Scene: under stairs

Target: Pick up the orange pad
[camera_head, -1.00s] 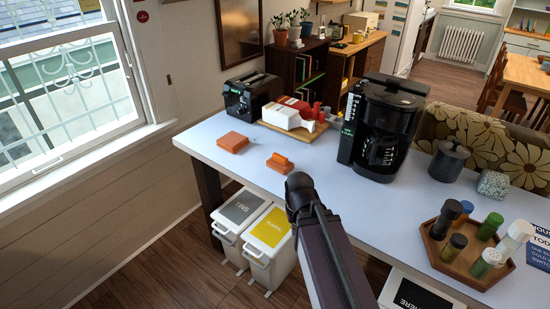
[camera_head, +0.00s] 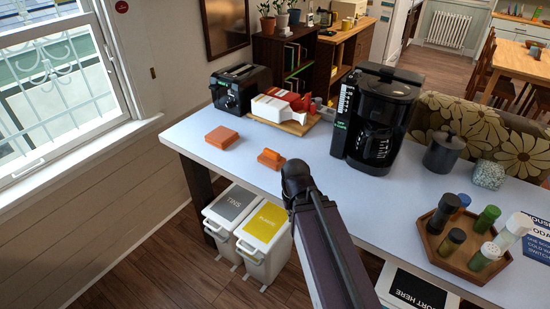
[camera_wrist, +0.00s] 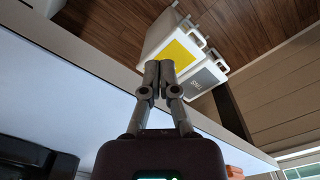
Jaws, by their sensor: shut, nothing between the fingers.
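Two orange pieces lie on the white table. One is a flat orange block (camera_head: 222,137) near the left end. The other is an orange piece with a raised top (camera_head: 270,158), nearer the front edge. I cannot tell for sure which is the pad. In the wrist view my gripper (camera_wrist: 160,70) is shut and empty, with its fingertips together in front of the table edge and bins. An orange patch (camera_wrist: 234,172) shows at the bottom of that view, partly cut off. In the head view my arm hides the gripper; the arm's bend is in front of the table edge, right of both pieces.
A toaster (camera_head: 240,90), a wooden board (camera_head: 297,127) bearing red and white things, and a coffee maker (camera_head: 375,118) stand behind the orange pieces. A hexagonal tray (camera_head: 462,262) of shakers is at right. Two bins (camera_head: 262,228) stand below the front edge.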

